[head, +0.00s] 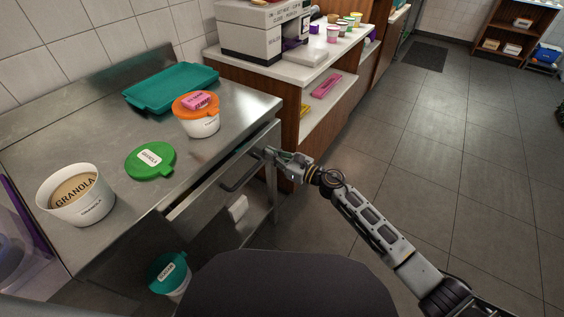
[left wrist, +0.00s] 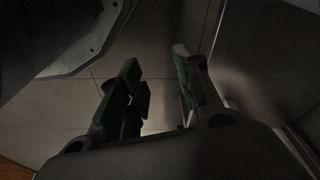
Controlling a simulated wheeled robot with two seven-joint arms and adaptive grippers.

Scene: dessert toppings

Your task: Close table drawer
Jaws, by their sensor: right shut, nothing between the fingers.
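The table drawer (head: 214,185) is under the steel table and stands slightly out at its right part, with a dark handle (head: 240,176) on its front. My right gripper (head: 262,153) is shut and empty at the right end of the drawer front, near the table's right corner. Whether its fingertips touch the drawer cannot be told. My left gripper (left wrist: 160,90) shows only in the left wrist view, with its two fingers apart and nothing between them, above the floor.
The steel table (head: 110,175) holds a granola tub (head: 88,211), a green lid (head: 150,160), an orange-lidded tub (head: 200,126) and a teal tray (head: 172,88). A teal-lidded tub (head: 168,272) stands below. A counter with a machine (head: 262,35) stands behind.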

